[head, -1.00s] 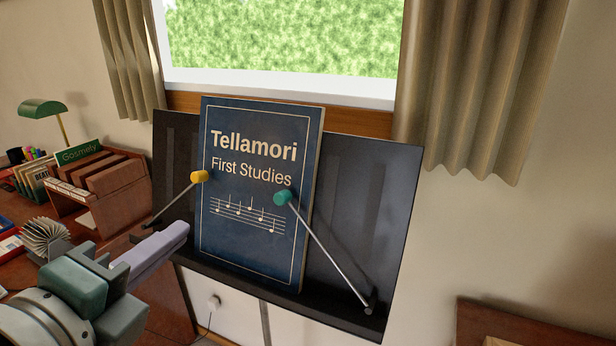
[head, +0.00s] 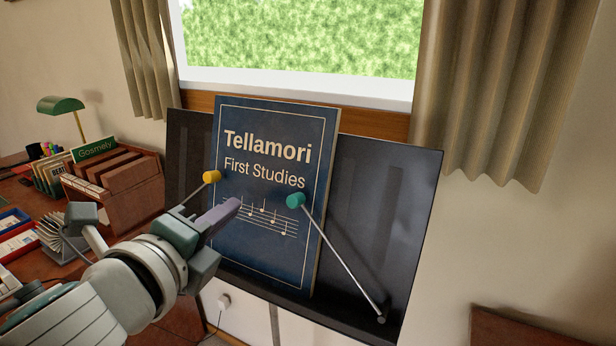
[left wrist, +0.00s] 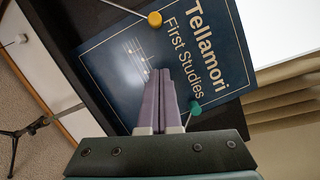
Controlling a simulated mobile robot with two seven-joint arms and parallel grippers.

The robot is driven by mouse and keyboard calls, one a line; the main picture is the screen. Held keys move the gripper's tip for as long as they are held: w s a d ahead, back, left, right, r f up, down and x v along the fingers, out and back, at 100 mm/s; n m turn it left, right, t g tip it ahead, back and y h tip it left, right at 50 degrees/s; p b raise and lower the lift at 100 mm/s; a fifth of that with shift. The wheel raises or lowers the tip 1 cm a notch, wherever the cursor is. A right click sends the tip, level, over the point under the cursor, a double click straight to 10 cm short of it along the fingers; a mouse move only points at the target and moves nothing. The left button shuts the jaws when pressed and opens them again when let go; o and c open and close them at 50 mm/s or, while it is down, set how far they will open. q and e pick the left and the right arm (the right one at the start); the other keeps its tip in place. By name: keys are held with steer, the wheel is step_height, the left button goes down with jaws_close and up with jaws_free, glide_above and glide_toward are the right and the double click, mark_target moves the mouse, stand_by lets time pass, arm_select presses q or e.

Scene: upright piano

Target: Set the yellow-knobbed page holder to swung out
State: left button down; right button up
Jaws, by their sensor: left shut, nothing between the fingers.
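The yellow knob (head: 211,177) of the page holder sits at the left edge of the blue book (head: 268,240), at the end of a thin rod. The rod's lower part is hidden behind my left gripper (head: 236,203). The knob also shows in the left wrist view (left wrist: 154,19), with its rod running up and left. My left gripper is shut and empty, its fingers together in front of the book, below and right of the yellow knob. In the left wrist view the fingertips (left wrist: 162,74) lie over the book's cover, apart from the knob. My right gripper is not in view.
A teal-knobbed holder (head: 295,200) crosses the book's right side, its rod running down right. The black music desk (head: 400,190) stands behind the book. A wooden file box (head: 117,190) and green lamp (head: 61,105) are at the left.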

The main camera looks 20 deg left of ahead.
arm_select(q)
steer(key=shift+x, duration=1.05)
steer(key=shift+w+a+r+p, duration=0.15)
steer(key=shift+a+r+p, duration=0.2)
steer(key=shift+a, duration=0.25)
steer(key=shift+w+a+r+p, duration=0.15)
steer(key=shift+a+r+p, duration=0.15)
steer(key=shift+a, duration=0.3)
steer(key=shift+w+a, duration=0.1)
steer(key=shift+a, duration=0.6)
steer(key=shift+r+p, duration=0.15)
steer(key=shift+p, duration=0.2)
